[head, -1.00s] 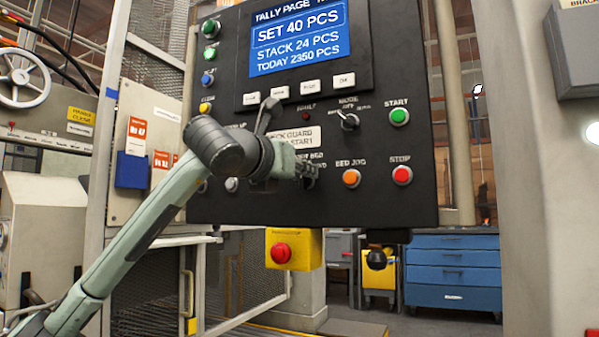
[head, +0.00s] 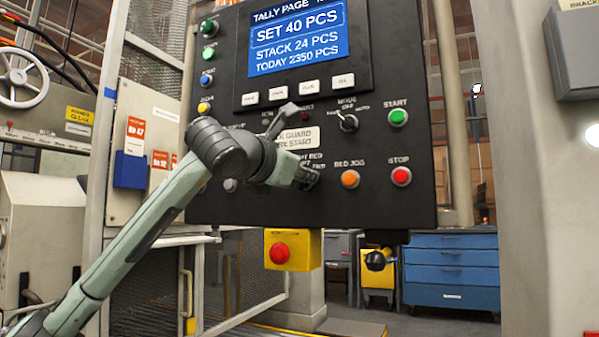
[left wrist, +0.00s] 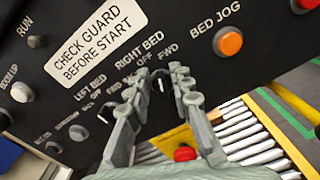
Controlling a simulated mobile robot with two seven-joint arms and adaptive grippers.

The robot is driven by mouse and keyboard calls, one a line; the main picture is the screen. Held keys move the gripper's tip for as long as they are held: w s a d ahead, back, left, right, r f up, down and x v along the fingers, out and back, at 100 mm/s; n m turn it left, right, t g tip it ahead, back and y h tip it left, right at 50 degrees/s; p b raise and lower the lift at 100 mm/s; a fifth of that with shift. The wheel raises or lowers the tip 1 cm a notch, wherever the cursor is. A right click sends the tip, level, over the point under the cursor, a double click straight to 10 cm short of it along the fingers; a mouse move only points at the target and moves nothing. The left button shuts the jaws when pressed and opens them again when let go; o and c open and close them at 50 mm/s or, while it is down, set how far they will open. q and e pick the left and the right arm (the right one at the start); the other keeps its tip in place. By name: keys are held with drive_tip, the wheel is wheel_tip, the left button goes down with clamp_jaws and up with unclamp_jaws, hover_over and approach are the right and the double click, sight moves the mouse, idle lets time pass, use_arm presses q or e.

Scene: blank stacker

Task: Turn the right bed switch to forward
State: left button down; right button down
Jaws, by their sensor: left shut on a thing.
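The black control panel (head: 230,120) carries the right bed switch, which is hidden behind my left gripper (head: 307,177) in the head view. In the left wrist view the dark switch knob (left wrist: 161,84) shows partly between the two fingers of my left gripper (left wrist: 158,88), under the "RIGHT BED" label (left wrist: 140,52) with its OFF and FWD marks. The fingers are shut on the knob. Its exact pointing direction is hard to tell because the fingers cover much of it. My right gripper is not in view.
The left bed switch (left wrist: 103,118) is just left of the fingers. The orange bed jog button (head: 350,179) and red stop button (head: 401,177) are to the right. The mode switch (head: 349,122) is above. A yellow box with a red button (head: 279,253) hangs below.

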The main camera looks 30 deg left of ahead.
use_arm(q)
drive_tip(key=shift+d+f+m, duration=0.1)
drive_tip(key=shift+d+m, duration=0.05)
drive_tip(key=shift+m, duration=0.95)
drive_tip(key=shift+d+f+m, duration=0.1)
drive_tip(key=shift+m, duration=1)
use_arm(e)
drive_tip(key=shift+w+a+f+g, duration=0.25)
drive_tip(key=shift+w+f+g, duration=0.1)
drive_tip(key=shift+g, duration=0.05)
use_arm(q)
drive_tip(key=c, duration=1.6)
unclamp_jaws()
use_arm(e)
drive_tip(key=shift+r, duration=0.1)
use_arm(q)
drive_tip(key=shift+s, duration=0.1)
drive_tip(key=s, duration=1.2)
drive_tip(key=shift+d, duration=0.35)
